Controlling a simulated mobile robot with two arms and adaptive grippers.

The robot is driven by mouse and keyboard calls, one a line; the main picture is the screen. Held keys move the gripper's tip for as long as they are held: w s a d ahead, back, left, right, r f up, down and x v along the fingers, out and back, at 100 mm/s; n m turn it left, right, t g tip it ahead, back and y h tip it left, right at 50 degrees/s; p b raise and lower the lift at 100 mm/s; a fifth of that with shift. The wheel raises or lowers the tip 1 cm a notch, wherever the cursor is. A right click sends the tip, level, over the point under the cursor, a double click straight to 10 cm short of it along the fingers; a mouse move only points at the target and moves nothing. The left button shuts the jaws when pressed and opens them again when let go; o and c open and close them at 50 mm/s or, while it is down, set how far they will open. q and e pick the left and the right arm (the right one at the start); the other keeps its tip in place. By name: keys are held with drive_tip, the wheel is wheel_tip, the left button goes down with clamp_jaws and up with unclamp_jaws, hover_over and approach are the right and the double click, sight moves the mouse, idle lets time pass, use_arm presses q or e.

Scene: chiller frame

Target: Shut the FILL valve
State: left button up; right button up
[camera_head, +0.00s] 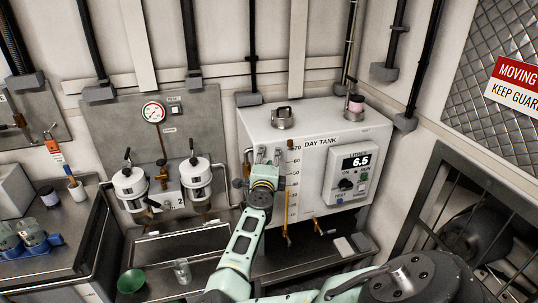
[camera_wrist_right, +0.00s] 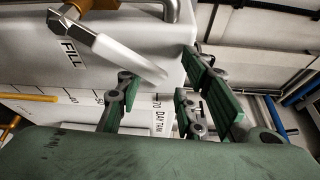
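The day tank (camera_head: 330,130) is a white box on the wall bench, lettered DAY TANK. In the right wrist view a FILL label (camera_wrist_right: 70,52) sits beside the FILL valve, whose metal stem carries a long white lever (camera_wrist_right: 130,58). The lever slants down to the right, its free end near the gap between my right gripper's fingers. My right gripper (camera_head: 262,157) is at the tank's upper left front; its fingers stand apart in the wrist view (camera_wrist_right: 155,84). I cannot tell whether they touch the lever. In the head view the gripper largely hides the valve. My left gripper is not in view.
A display box (camera_head: 352,172) reading 6.5 is on the tank's right front. Two white filter canisters (camera_head: 130,188) stand left of the tank, below a gauge (camera_head: 153,112). A green funnel (camera_head: 131,281) and a glass (camera_head: 182,271) are on the bench. A barred guard is at right.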

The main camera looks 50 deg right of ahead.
drive_tip(key=shift+r, duration=1)
drive_tip(key=shift+s, duration=0.1)
